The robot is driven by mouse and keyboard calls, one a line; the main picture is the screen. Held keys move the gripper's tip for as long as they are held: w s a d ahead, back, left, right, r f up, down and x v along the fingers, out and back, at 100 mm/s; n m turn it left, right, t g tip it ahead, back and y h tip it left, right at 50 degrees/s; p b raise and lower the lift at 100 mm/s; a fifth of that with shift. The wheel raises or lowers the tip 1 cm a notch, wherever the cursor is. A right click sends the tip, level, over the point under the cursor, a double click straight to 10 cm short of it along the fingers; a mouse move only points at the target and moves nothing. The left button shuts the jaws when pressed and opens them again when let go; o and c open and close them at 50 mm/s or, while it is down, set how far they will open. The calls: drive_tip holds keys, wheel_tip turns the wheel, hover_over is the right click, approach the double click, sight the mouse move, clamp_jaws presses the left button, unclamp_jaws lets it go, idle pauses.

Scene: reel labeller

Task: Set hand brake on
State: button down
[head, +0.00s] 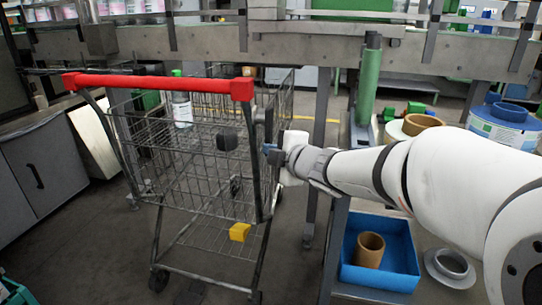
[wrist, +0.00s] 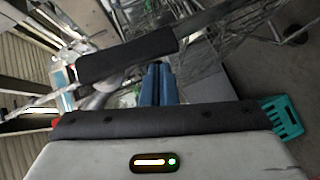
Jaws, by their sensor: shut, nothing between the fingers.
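A wire trolley (head: 190,150) with a red push bar (head: 160,83) stands left of my arm. A dark block-like grip (head: 227,139) shows at its near side; I cannot be sure it is the hand brake. A yellow block (head: 239,232) sits low on the trolley. In the wrist view a dark padded grip (wrist: 125,55) on a pale bar lies slanted just past my fingertips; whether they touch it I cannot tell. My gripper (head: 272,152), with blue fingers also in the wrist view (wrist: 158,84), is shut and empty, close to the trolley's right upright.
A blue bin (head: 402,262) holding a cardboard core (head: 369,250) is below my arm. A grey ring (head: 450,266) lies on the floor beside it. A green roller (head: 367,85) stands behind my arm. A grey conveyor frame (head: 300,45) crosses the back. A grey cabinet (head: 40,180) is at left.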

drive_tip(key=shift+w+f, duration=0.3)
drive_tip(key=shift+w, duration=0.1)
drive_tip(key=shift+w+d+f, duration=0.1)
idle(0.4)
drive_tip(key=s+d+p, duration=0.2)
drive_tip(key=s+d, duration=0.2)
drive_tip(key=s, duration=0.8)
drive_tip(key=shift+s+d, duration=0.15)
drive_tip(key=shift+s, duration=0.1)
